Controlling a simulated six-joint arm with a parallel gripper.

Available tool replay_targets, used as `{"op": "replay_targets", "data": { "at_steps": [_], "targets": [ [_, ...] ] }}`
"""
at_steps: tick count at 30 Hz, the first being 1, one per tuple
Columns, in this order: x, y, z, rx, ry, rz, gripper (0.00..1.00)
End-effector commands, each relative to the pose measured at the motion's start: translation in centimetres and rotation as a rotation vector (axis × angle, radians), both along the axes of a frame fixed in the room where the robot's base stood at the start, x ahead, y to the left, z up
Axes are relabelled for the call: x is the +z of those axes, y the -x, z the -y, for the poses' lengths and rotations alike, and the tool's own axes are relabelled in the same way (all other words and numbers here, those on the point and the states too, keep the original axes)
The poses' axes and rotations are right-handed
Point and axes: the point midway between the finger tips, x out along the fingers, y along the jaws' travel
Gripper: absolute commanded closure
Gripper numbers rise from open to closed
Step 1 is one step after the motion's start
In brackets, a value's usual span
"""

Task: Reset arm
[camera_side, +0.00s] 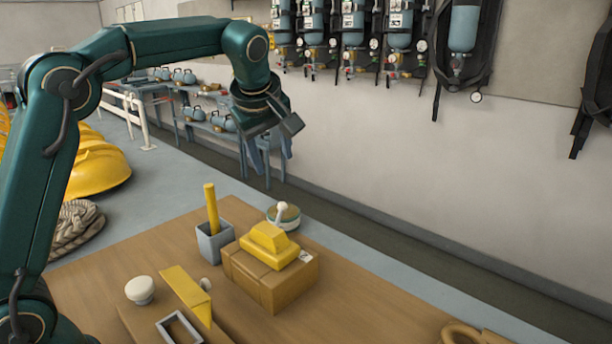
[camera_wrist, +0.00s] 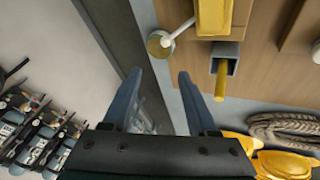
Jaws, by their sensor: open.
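My gripper (camera_side: 268,150) hangs from the green arm, pointing down, high above the back edge of the wooden table (camera_side: 90,262). Its two blue-grey fingers are apart with nothing between them. In the wrist view, my gripper (camera_wrist: 157,85) is also open and empty, with the table edge and floor beyond it. On the table, a yellow block-like object (camera_side: 268,245) sits on a brown box (camera_side: 262,277). A yellow stick (camera_side: 211,207) stands in a grey square cup (camera_side: 215,246) to the left of the box.
A round tin (camera_side: 285,217) with a white-knobbed rod stands behind the box. A white knob (camera_side: 140,290), a yellow plate (camera_side: 184,293) and a grey frame (camera_side: 179,328) are at the front left. A tan ring-shaped piece (camera_side: 470,334) lies at right. Breathing sets (camera_side: 351,30) hang on the wall.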

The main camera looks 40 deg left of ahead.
Motion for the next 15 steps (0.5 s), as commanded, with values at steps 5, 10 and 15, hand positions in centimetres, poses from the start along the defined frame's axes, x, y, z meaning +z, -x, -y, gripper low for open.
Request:
{"op": "replay_targets", "data": {
  "at_steps": [5, 10, 15],
  "targets": [
    [2.9, 4.7, 1.7, -0.146, -0.017, 0.019, 0.41],
    [3.4, 9.6, 3.4, -0.33, -0.056, 0.012, 0.41],
    [2.2, 14.6, 5.0, -0.544, -0.11, -0.006, 0.41]
  ]
}}
